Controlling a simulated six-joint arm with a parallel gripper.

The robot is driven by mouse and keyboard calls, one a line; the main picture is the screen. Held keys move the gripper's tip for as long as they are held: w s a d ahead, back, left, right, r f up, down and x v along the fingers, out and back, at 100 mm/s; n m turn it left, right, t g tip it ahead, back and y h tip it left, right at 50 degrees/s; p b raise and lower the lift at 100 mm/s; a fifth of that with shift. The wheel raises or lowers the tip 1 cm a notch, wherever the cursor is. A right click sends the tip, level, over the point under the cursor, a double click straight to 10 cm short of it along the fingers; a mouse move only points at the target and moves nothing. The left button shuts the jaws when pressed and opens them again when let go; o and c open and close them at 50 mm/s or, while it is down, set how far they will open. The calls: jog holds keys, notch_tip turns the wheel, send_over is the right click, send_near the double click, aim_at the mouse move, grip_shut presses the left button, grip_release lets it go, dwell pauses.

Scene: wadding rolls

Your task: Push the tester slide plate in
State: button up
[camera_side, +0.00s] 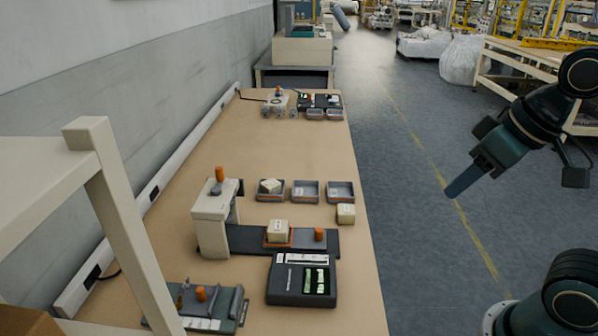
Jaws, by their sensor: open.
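The tester (213,216) is a beige arch-shaped stand with an orange knob on top, near the middle of the long table. Its slide plate (303,240) sticks out to the right on a dark base, with an orange knob (319,234) at its right part. A pale block (278,229) sits on an orange-edged pad on the plate, outside the arch and to its right. My gripper (451,193) is at the right, high over the floor side, well apart from the tester and holding nothing that I can see. Its finger gap is hard to make out from this angle.
Three grey trays (305,190) stand behind the slide plate; the left one holds a pale block. Another block (346,213) lies near the right edge. A dark display box (302,280) stands in front. A beige frame (115,200) blocks the left foreground. The table's (300,150) middle-back is clear.

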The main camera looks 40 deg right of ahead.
jog(key=w+m+g, duration=0.1)
jog(key=w+m, duration=0.1)
jog(key=w, duration=0.6)
jog(key=m+g, duration=0.4)
jog(key=m, duration=0.1)
send_over(319, 230)
notch_tip(319, 230, down, 16)
jog(key=shift+r, duration=0.1)
jog(key=shift+f, duration=6.85)
jog(key=shift+c, duration=0.4)
grip_shut()
